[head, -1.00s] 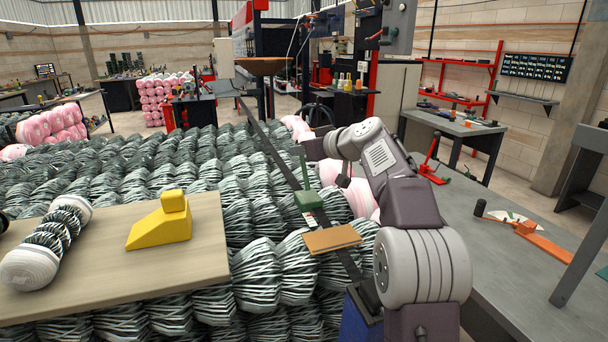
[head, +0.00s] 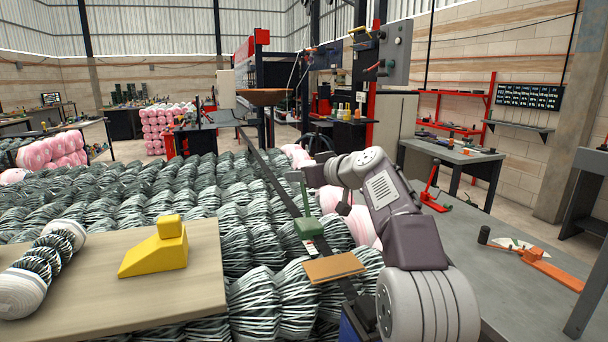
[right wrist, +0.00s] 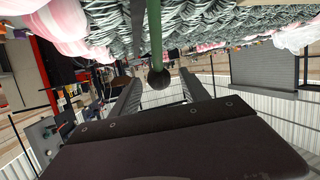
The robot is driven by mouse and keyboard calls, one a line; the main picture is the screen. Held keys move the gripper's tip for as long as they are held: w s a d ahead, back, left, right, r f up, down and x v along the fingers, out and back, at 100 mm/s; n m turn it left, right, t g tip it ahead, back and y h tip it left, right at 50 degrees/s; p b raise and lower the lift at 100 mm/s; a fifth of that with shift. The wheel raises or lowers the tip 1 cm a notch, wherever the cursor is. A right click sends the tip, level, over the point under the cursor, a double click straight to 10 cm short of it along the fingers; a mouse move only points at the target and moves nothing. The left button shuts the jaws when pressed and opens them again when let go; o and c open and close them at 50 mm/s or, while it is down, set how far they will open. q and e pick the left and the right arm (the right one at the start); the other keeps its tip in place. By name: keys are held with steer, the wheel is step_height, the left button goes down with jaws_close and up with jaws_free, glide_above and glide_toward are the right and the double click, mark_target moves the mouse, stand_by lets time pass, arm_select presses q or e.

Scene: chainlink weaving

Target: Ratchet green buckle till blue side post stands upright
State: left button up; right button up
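The green buckle (head: 309,229) sits on the long dark strap (head: 268,171) that runs over the wire rolls, and its thin lever stands up from it. My right gripper (head: 312,176) is beside the top of this lever. In the right wrist view its two fingers (right wrist: 160,92) are apart, with the green lever (right wrist: 155,35) and its black knob (right wrist: 157,78) in the gap; no grip on it is visible. A blue piece (head: 347,329), perhaps the side post, shows only partly at the bottom edge behind my right arm; its tilt cannot be told. My left gripper is out of view.
A brown plate (head: 335,267) lies just in front of the buckle. A board (head: 205,285) with a yellow wedge block (head: 155,252) and a striped roll (head: 45,265) is at left. A grey bench (head: 470,240) with an orange tool (head: 535,254) fills the right.

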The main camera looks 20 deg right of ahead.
steer(key=b+v, duration=0.2)
steer(key=v, duration=0.7)
